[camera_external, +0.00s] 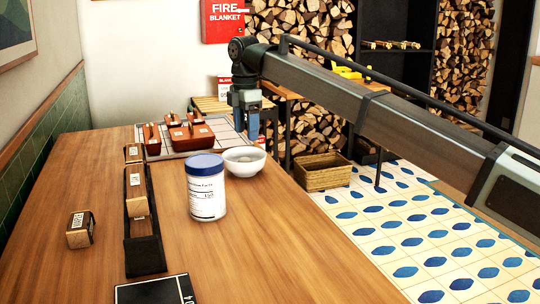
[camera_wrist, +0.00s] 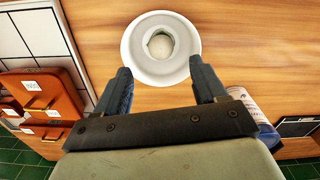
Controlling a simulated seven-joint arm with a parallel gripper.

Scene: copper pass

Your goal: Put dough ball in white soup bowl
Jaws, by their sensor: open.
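The white soup bowl (camera_external: 256,167) stands on the wooden counter behind the white jar; it also shows at the top of the wrist view (camera_wrist: 135,62). A pale round lump that looks like the dough ball (camera_wrist: 160,45) lies inside the bowl, with only its top showing in the external view (camera_external: 243,157). My gripper (camera_external: 247,138) is above the counter close to the bowl's far side. In the wrist view my gripper (camera_wrist: 163,78) is open, with nothing between its fingers, and the bowl lies ahead of the fingertips.
A white jar with a blue lid (camera_external: 206,192) stands just in front of the bowl. A brown-red block set with labels (camera_external: 192,138) sits on a tiled board left of the bowl. A black narrow holder (camera_external: 145,250) and small labelled blocks stand further left. Bare counter lies front right.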

